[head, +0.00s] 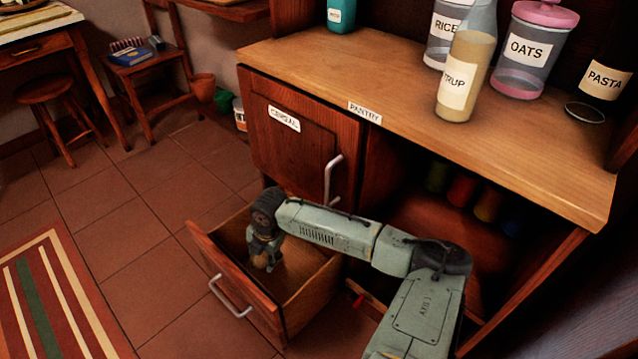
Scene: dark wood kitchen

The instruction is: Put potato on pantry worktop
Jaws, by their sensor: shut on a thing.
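The pantry worktop (350,68) is the brown wooden top of the cabinet, with a "PANTRY" label (365,112) on its front edge. My gripper (262,258) points down inside an open drawer (312,283) below and left of the worktop. It is shut on a small tan thing, apparently the potato (261,263). Most of that thing is hidden by the fingers, and I cannot tell whether it touches the drawer floor.
On the worktop stand a syrup bottle (467,75), a rice jar (442,40), an oats jar (535,48), a pasta jar (604,80) and a teal container (341,14). The worktop's left and front parts are clear. A closed cabinet door (290,150) is above the drawer.

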